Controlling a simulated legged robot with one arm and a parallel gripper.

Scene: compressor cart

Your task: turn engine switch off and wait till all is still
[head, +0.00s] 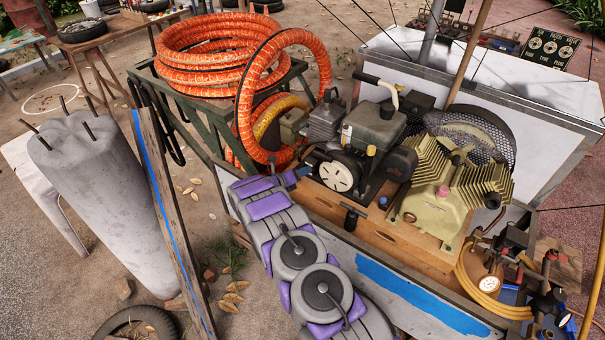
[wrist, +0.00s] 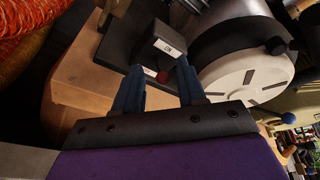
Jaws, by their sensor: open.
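The engine (head: 370,135) sits on the cart with its white round cover (head: 338,173) facing me. In the wrist view the white cover (wrist: 240,85) is right of my gripper. A small dark switch box (wrist: 150,52) with a white label reading ON stands just beyond my fingers. A red switch part (wrist: 162,76) shows low on the box, between the two fingers in the picture; contact cannot be told. A second white label is partly visible beside it. My gripper (wrist: 160,72) is open and empty. In the head view my gripper (head: 300,172) is beside the engine's left side; the switch is hard to make out.
A wooden board (head: 385,228) carries the engine and the tan compressor (head: 440,190). Orange hose coils (head: 215,55) lie on a green stand close left of the engine. A wooden post (head: 170,220) and grey concrete column (head: 95,190) stand left of my arm. A gauge (head: 488,284) is front right.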

